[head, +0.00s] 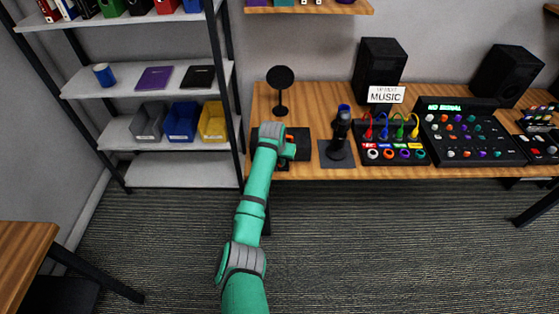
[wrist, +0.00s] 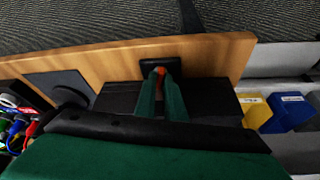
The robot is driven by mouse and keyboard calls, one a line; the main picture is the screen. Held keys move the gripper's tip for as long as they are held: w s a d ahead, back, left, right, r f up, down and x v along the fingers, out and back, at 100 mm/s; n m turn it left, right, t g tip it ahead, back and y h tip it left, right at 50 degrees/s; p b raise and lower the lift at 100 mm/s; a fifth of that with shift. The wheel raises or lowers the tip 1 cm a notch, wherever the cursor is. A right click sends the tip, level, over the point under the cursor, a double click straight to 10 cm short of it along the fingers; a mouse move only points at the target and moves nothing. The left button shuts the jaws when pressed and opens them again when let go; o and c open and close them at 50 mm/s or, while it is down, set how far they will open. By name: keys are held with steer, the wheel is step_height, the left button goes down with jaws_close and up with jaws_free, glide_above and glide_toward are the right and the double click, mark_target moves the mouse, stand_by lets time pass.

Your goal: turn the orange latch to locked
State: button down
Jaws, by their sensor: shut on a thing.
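The orange latch (wrist: 160,71) shows as a small orange piece between my fingertips in the wrist view. A dark square plate (wrist: 149,67) is behind it, at the wooden table's edge. In the head view a bit of orange (head: 290,137) shows beside my gripper (head: 287,150). My gripper, also in the wrist view (wrist: 161,84), has its two green fingers shut on the latch. A black box (head: 303,143) sits on the table right by the gripper; it shows too in the wrist view (wrist: 215,97). The fingers hide most of the latch, so its turn angle cannot be told.
The wooden table (head: 445,173) also holds a round black disc on a stand (head: 281,84), a microphone-like device on a dark mat (head: 330,160), a cable panel (head: 393,157) and a mixer (head: 470,140). A shelf (head: 160,172) with bins stands left. The floor in front is clear.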

steer(key=n+y, duration=0.1)
steer(key=n, duration=0.2)
steer(key=shift+w+d, duration=0.1)
steer(key=c, duration=1.8)
jaws_free()
steer(key=shift+c, duration=0.2)
steer(key=shift+r, duration=0.1)
steer(key=v, duration=1)
steer(key=shift+s+d+r, duration=0.2)
steer(key=shift+s+r, duration=0.05)
steer(key=shift+s, duration=0.1)
